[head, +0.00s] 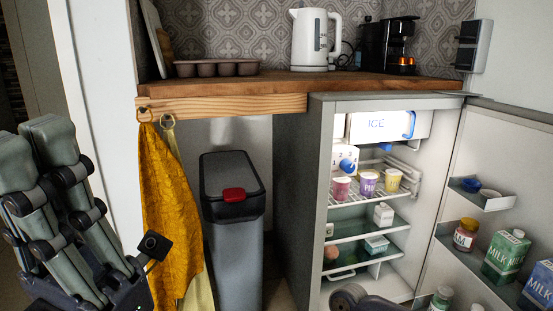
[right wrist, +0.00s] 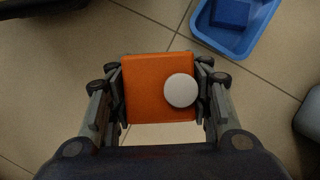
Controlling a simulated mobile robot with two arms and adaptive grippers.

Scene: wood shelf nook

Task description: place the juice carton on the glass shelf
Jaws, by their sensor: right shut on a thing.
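The juice carton (right wrist: 150,95) is orange with a round white cap (right wrist: 181,90), seen from above in the right wrist view. My right gripper (right wrist: 160,88) is shut on it, with a finger on each side. The carton is hidden in the head view. The open fridge (head: 318,200) holds a glass shelf (head: 350,228) below a wire rack (head: 350,191); a small white carton (head: 383,214) stands toward its right. Another glass shelf (head: 350,255) lies lower, carrying a teal-and-white box (head: 376,245). My left gripper (head: 45,140) is at the far left, empty, its opening unclear.
The open fridge door (head: 480,150) at right carries milk cartons (head: 505,255) and a jar (head: 466,234). Cups (head: 367,183) stand on the wire rack. A grey bin (head: 233,220) and a yellow towel (head: 170,210) are left of the fridge. A blue tray (right wrist: 232,45) lies on the floor.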

